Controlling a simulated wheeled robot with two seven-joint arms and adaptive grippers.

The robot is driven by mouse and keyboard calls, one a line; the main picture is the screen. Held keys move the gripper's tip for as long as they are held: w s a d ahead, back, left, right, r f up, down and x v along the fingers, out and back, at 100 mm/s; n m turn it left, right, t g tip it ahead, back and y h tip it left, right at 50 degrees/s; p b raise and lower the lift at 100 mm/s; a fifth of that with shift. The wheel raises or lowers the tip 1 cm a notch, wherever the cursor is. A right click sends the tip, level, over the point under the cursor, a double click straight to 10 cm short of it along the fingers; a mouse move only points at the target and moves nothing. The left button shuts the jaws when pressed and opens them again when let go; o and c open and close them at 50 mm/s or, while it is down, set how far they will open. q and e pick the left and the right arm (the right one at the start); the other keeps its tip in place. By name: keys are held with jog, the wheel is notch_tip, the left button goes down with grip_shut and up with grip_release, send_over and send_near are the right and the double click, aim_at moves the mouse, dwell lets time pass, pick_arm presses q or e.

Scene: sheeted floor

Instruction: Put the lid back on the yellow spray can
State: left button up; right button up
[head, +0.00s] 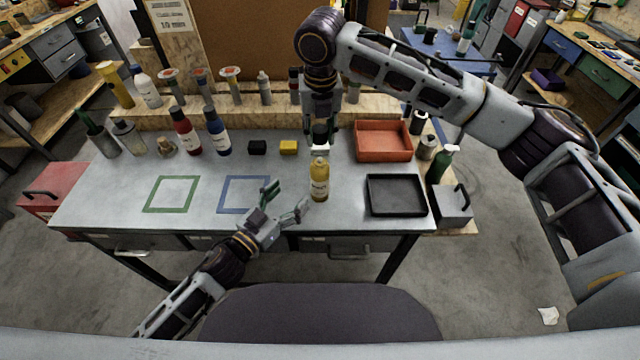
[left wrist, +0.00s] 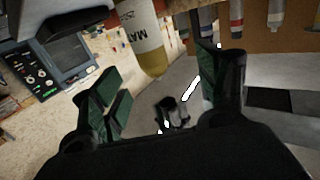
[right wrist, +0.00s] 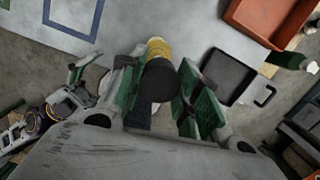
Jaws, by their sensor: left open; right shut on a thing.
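The yellow spray can (head: 319,182) stands upright on the grey table near its front edge, with a white top. My right gripper (head: 320,128) is above it, shut on the black lid (right wrist: 158,80). In the right wrist view the lid lies between the fingers and overlaps the yellow can (right wrist: 158,47). I cannot tell whether the lid touches the can's top. My left gripper (head: 286,200) is open and empty, low to the left of the can, fingers pointing toward it. The can also shows in the left wrist view (left wrist: 145,48), beyond the fingers.
A black tray (head: 396,210) and an orange bin (head: 383,158) are right of the can. A yellow block (head: 289,147) and a black block (head: 257,147) lie behind left. Red (head: 186,135) and blue (head: 217,135) bottles stand farther left. Green and blue outlined squares on the table are empty.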

aim_at(314, 178)
pick_arm(q)
jog(key=shift+s+d+m+g+h, duration=0.3)
jog(key=shift+s+d+m+h, duration=0.1)
jog(key=shift+d+h, duration=0.1)
jog(key=shift+w+d, duration=0.1)
jog(key=shift+w, duration=0.15)
jog(key=shift+x, duration=5.75)
jog(key=shift+c, duration=0.2)
jog(key=c, duration=1.5)
pick_arm(e)
jog(key=shift+f, duration=2.5)
jog(key=shift+f, duration=0.1)
jog(key=shift+f, duration=0.8)
